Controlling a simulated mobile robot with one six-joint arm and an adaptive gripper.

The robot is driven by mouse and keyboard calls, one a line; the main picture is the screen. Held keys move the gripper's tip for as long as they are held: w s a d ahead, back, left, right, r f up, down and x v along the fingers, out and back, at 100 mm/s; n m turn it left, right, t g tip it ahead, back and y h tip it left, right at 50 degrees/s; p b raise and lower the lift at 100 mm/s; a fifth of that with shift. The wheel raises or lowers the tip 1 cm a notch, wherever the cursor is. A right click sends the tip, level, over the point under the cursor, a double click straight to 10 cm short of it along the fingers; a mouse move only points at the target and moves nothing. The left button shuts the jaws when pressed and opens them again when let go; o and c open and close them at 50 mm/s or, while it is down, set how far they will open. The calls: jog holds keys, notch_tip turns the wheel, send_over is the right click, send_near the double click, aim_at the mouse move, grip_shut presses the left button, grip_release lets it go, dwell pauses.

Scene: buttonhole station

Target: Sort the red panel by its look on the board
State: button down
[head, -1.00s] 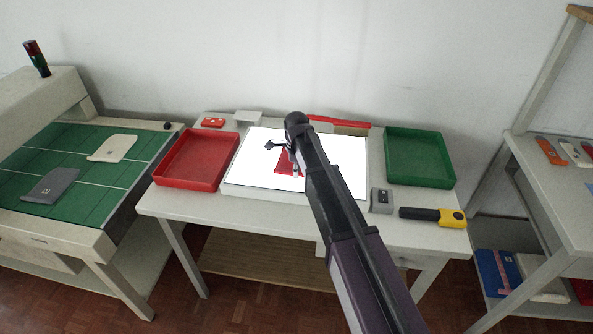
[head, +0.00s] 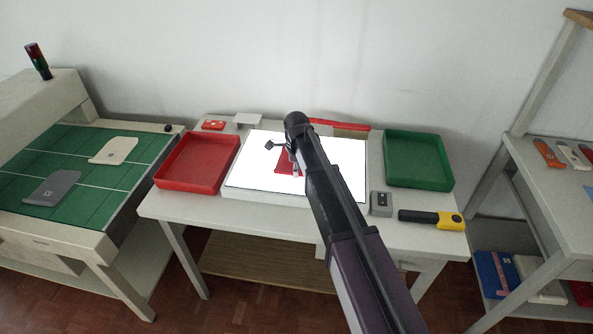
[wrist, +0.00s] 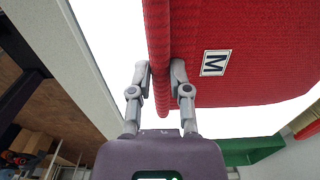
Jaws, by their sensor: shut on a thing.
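The red panel (head: 285,163) lies at the lit white board (head: 258,180), mostly hidden behind my arm in the head view. In the wrist view the red panel (wrist: 245,50) is a knitted red cloth with a rolled edge and a white label marked "M". My gripper (wrist: 162,75) is shut on that edge, one finger on each side. In the head view my gripper's fingers (head: 292,160) are small and partly hidden. I cannot tell whether the panel touches the board.
A red tray (head: 160,186) stands left of the board and a green tray (head: 452,184) right of it; both look empty. A grey box (head: 381,203) and a yellow-black tool (head: 432,218) lie at front right. A green-topped table (head: 90,180) with a grey and a white panel stands at left.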

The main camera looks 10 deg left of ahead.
jog(key=shift+r+p, duration=1.6)
jog(key=shift+r, duration=0.2)
jog(key=shift+d, duration=0.15)
